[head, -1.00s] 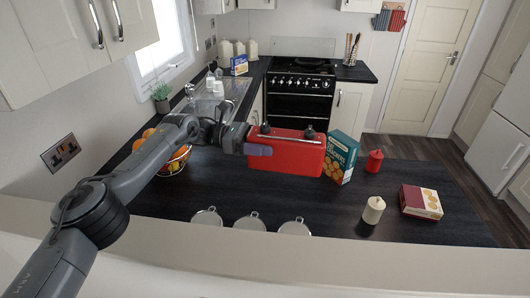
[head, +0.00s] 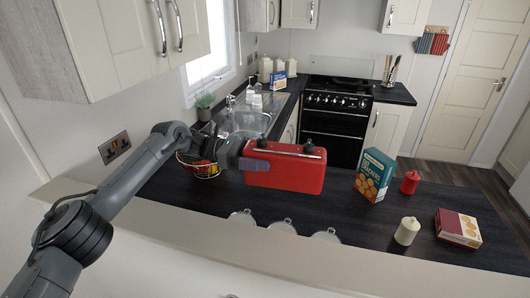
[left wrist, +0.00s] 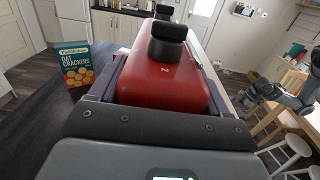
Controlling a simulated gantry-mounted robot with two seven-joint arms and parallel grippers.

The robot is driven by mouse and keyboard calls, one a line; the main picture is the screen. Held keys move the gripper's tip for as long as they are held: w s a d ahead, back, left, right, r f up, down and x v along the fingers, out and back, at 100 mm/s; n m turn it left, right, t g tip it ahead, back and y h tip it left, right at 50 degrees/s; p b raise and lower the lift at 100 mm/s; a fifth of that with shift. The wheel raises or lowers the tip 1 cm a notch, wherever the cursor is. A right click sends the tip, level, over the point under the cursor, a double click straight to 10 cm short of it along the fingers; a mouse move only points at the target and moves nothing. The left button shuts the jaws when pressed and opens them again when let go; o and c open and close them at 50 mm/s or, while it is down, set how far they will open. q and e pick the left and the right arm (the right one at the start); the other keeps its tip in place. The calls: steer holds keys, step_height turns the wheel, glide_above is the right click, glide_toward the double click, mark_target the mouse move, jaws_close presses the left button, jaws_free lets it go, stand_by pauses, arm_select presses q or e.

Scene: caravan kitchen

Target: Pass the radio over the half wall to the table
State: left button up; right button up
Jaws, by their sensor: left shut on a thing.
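The red radio (head: 285,170), with black knobs and a light bar on top, is held above the dark worktop on the kitchen side of the half wall (head: 185,222). My left gripper (head: 257,165) is shut on its left end. In the left wrist view the radio (left wrist: 165,75) lies between the fingers of my left gripper (left wrist: 160,88), roughly upright. A wooden table (left wrist: 268,112) shows at the right in that view. My right arm (left wrist: 285,92) also shows there, but its finger state is unclear.
A fruit basket (head: 203,167) is behind my left arm. White stools (left wrist: 288,143) stand by the table.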

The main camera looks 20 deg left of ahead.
arm_select(q)
steer(key=shift+s+d+f, duration=0.15)
steer(key=shift+s, duration=0.35)
steer(key=s+d+b, duration=0.2)
steer(key=s+b, duration=0.6)
steer(key=s, duration=0.9)
steer(key=s+d+b, duration=0.2)
steer(key=s+b, duration=0.6)
steer(key=s, duration=1)
steer(key=shift+s+d+r+b, duration=0.2)
steer(key=shift+d+r+b, duration=0.05)
steer(key=shift+d+b, duration=0.1)
